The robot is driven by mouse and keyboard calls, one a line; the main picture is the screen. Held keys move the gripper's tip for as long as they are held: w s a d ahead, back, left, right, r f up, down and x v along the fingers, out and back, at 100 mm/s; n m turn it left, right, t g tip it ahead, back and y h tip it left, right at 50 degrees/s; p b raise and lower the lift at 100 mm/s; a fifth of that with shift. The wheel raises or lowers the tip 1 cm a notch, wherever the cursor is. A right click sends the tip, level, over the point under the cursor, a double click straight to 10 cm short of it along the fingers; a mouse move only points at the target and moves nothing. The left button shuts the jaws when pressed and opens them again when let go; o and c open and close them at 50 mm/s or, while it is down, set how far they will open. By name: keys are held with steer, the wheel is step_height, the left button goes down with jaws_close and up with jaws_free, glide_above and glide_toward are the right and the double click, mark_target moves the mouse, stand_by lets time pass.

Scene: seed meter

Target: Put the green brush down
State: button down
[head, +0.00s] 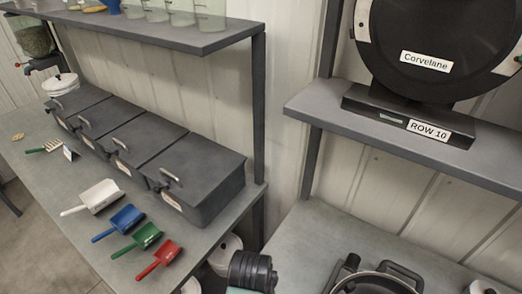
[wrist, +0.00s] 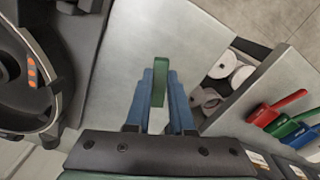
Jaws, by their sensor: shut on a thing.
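In the wrist view, my gripper (wrist: 160,88) has blue fingers shut on the green brush (wrist: 161,72). Only a narrow green upright part of the brush shows between the fingertips; the rest of it is hidden. The grey counter (wrist: 123,62) lies beyond and below the fingers. I cannot tell whether the brush touches it. The head view does not clearly show the brush or the fingers.
A black round device (wrist: 35,85) stands left of my gripper. White round containers (wrist: 222,65) sit in the gap between counters. Red (head: 160,258), green (head: 139,242), blue (head: 119,222) and white scoops (head: 98,195) lie before dark bins (head: 205,170). A shelf (head: 400,145) overhangs the right counter.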

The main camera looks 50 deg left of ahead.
step_height(320, 180, down, 7)
steer(key=shift+f+p, duration=0.15)
steer(key=shift+p, duration=0.15)
steer(key=shift+f, duration=0.1)
steer(key=c, duration=0.8)
jaws_free()
step_height(320, 180, up, 12)
steer(key=shift+r, duration=0.15)
